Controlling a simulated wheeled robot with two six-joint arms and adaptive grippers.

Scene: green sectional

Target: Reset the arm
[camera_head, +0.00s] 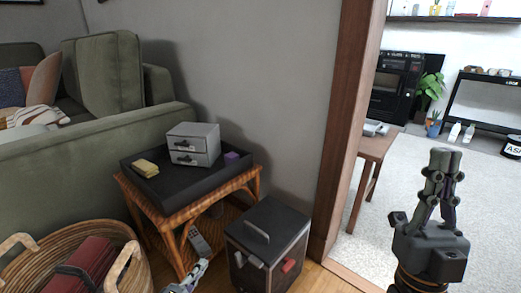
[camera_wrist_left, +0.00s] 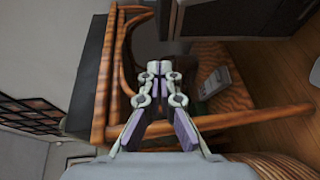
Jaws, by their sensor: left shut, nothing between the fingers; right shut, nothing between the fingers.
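My left gripper (camera_head: 200,267) shows only in part at the bottom edge of the head view, low in front of the wicker side table (camera_head: 158,208). In the left wrist view the left gripper (camera_wrist_left: 159,68) is shut and empty, its fingertips together against the view of the table's rattan frame (camera_wrist_left: 117,75). My right gripper (camera_head: 446,155) points up at the right of the head view. It is shut and empty, over the pale carpet and apart from any object.
A black tray (camera_head: 172,190) on the side table holds a grey drawer box (camera_head: 193,144), a yellow item (camera_head: 145,168) and a purple block (camera_head: 232,158). A grey remote (camera_head: 200,244) lies below. A dark cabinet (camera_head: 285,228) and a wicker basket (camera_head: 122,234) flank the table.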

